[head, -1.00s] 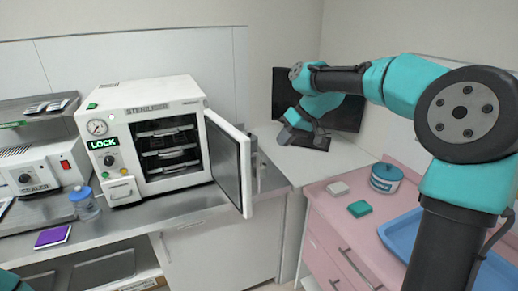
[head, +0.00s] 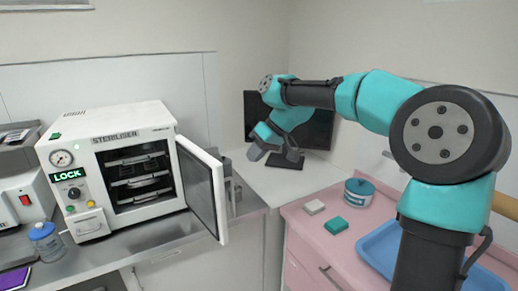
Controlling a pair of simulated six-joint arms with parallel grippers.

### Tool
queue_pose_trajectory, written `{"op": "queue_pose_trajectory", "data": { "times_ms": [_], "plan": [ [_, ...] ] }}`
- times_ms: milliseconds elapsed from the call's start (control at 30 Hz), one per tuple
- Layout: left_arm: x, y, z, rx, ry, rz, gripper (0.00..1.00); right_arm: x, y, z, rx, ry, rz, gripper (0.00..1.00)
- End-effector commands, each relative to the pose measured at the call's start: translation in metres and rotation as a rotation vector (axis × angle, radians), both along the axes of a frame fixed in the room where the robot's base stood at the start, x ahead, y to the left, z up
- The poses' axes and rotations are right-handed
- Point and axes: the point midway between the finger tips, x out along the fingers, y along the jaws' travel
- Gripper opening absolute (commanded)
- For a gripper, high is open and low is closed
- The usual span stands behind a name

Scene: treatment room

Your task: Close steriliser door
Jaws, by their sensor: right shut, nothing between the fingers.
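The white steriliser (head: 85,130) stands on the counter at left, its front showing a green LOCK display (head: 68,175). Its door (head: 205,185) is hinged on the right side and swung wide open toward me, baring the chamber with trays (head: 140,180). My right gripper (head: 274,155) is shut and empty, in the air to the right of the door, in front of the dark monitor. It is apart from the door in the picture. My left gripper is not in view.
The monitor (head: 317,130) stands at the back.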

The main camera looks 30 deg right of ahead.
Motion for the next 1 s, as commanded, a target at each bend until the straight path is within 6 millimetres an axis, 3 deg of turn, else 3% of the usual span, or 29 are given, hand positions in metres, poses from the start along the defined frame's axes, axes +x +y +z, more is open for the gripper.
{"op": "queue_pose_trajectory", "data": {
  "times_ms": [333,600,1000],
  "plan": [
    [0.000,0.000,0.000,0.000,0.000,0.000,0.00,0.018,0.031,-0.048,0.000,0.003,0.002,0.00],
    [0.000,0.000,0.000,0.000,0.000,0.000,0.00,0.014,0.065,-0.046,0.001,0.000,0.001,0.00],
    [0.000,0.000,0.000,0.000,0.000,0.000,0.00,0.013,0.069,-0.046,0.000,0.000,0.000,0.00]
  ]
}}
